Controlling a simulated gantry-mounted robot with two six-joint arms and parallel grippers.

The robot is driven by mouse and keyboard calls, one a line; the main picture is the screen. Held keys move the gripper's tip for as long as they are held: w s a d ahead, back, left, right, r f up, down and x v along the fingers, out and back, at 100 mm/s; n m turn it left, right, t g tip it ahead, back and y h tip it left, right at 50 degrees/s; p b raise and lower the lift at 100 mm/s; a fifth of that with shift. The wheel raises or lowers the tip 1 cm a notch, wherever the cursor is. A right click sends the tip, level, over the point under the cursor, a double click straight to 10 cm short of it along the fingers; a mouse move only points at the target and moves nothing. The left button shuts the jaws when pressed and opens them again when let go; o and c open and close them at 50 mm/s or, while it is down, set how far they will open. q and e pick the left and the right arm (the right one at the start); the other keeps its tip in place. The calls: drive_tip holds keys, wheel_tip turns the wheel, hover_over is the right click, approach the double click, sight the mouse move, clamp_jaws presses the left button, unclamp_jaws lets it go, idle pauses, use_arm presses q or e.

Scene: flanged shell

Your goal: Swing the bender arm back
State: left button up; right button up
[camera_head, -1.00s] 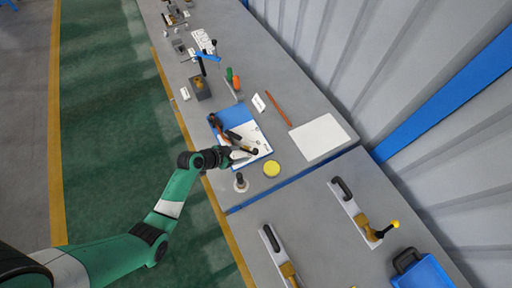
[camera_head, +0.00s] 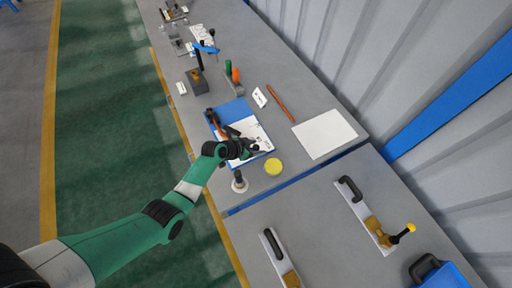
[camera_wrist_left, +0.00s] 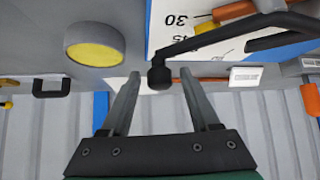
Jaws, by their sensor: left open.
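The bender (camera_head: 228,128) lies on a blue and white sheet (camera_head: 258,132) on the bench, with black and orange-red parts. In the left wrist view its black bender arm (camera_wrist_left: 205,42) ends in a black knob that shows between my fingertips. My left gripper (camera_head: 249,147) is over the lower right part of the bender and hides part of it. The left wrist view shows its two fingers (camera_wrist_left: 160,76) apart on either side of the knob; I cannot tell whether they touch it. My right gripper is not in view.
A yellow-topped disc (camera_head: 273,166) and a black knob on a round pale base (camera_head: 239,181) stand close by. A grey block with a post (camera_head: 196,81) is further back. A white panel (camera_head: 325,134) lies to the right. The near bench holds long handled tools (camera_head: 366,215).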

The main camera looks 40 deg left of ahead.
use_arm(q)
clamp_jaws()
idle(1.3)
